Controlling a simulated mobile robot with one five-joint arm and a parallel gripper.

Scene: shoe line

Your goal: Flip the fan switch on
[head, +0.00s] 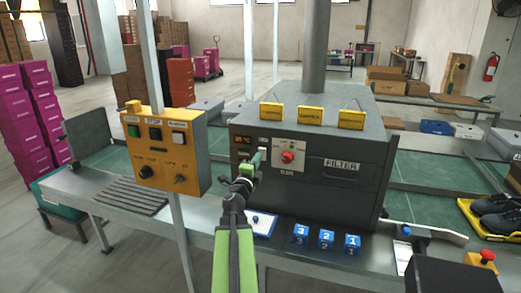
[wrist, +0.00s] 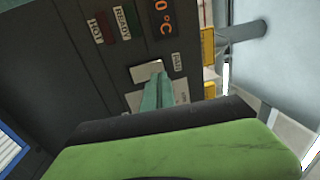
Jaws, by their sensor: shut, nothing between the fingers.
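The dark machine box (head: 360,185) stands on the line, with a control panel on its front. In the wrist view, a small pale switch plate (wrist: 143,70) sits beside the FAN label (wrist: 177,62). My gripper (wrist: 157,73) is shut and empty, its green fingertips at the edge of that plate and hiding part of it. I cannot tell whether they touch it or which way the switch is set. In the head view my gripper (head: 257,156) is in front of the panel, close below a small pale switch (head: 263,142).
A red knob (head: 287,157) on a pale plate is just right of my gripper. A yellow control box (head: 165,155) stands on a post to the left. Blue numbered blocks (head: 326,239) lie on the ledge below.

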